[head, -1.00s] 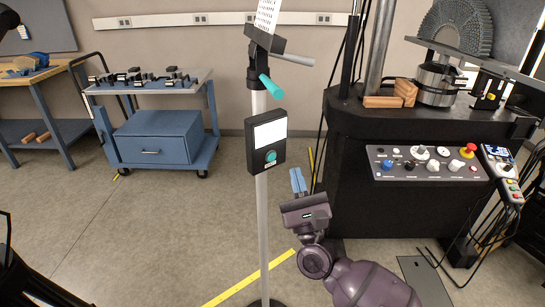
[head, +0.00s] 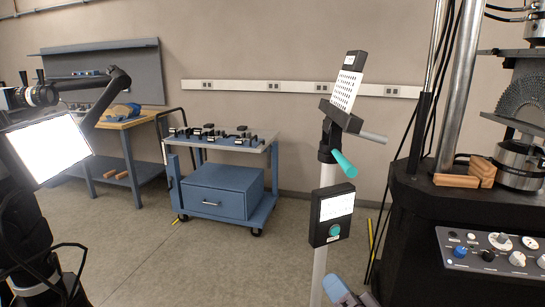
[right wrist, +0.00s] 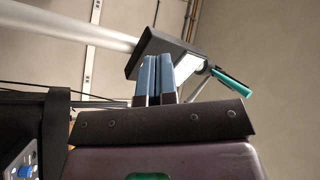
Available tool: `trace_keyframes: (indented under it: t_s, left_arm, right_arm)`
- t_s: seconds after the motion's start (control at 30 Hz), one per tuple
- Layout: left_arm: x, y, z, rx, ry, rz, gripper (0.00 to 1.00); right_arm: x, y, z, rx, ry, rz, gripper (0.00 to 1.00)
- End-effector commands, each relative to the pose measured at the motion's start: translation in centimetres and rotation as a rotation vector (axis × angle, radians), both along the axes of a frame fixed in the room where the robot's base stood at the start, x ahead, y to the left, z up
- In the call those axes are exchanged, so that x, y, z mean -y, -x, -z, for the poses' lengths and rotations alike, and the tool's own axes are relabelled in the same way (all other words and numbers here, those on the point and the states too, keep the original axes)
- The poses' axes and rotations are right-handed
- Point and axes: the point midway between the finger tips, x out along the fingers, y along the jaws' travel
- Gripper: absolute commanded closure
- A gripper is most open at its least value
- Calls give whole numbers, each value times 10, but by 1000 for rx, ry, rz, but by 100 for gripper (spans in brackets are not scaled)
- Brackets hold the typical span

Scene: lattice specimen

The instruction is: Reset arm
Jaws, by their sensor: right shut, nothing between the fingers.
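A perforated white plate (head: 347,90) stands tilted in a black clamp head (head: 340,116) on a pale upright post (head: 322,270). A teal lever handle (head: 343,163) angles down to the right below the clamp. A black box (head: 332,216) with a white face and a teal round button (head: 335,230) sits lower on the post. My right gripper (head: 340,289) shows only partly at the bottom edge, below the box. In the right wrist view its blue fingers (right wrist: 154,77) are together and empty, with the box and teal handle (right wrist: 232,82) beyond them. My left gripper is not seen.
A black testing machine (head: 410,220) with a knobbed control panel (head: 498,243) stands at right. A blue cart (head: 226,192) and a wooden-topped bench (head: 128,119) stand behind. A lit panel (head: 50,149) and camera (head: 30,97) are at left. Floor between is open.

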Motion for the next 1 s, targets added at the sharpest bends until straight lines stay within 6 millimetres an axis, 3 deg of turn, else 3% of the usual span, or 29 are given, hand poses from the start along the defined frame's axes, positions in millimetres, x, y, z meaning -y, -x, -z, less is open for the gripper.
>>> trace_keyframes:
  t_s: [0.17,0.3,0.5,0.7,0.8,1.0]
  left_arm:
    - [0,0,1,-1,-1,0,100]
    - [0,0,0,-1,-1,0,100]
    - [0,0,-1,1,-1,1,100]
    - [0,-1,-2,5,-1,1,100]
    - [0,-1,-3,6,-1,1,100]
    - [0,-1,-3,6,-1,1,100]
  right_arm:
    - [30,28,70,-35,520,175,100]
    - [67,66,130,-136,875,257,100]
    - [118,140,195,-351,1104,307,100]
    - [144,208,233,-516,1118,326,100]
    - [148,230,244,-565,1115,320,100]
    - [149,243,251,-592,1117,314,100]
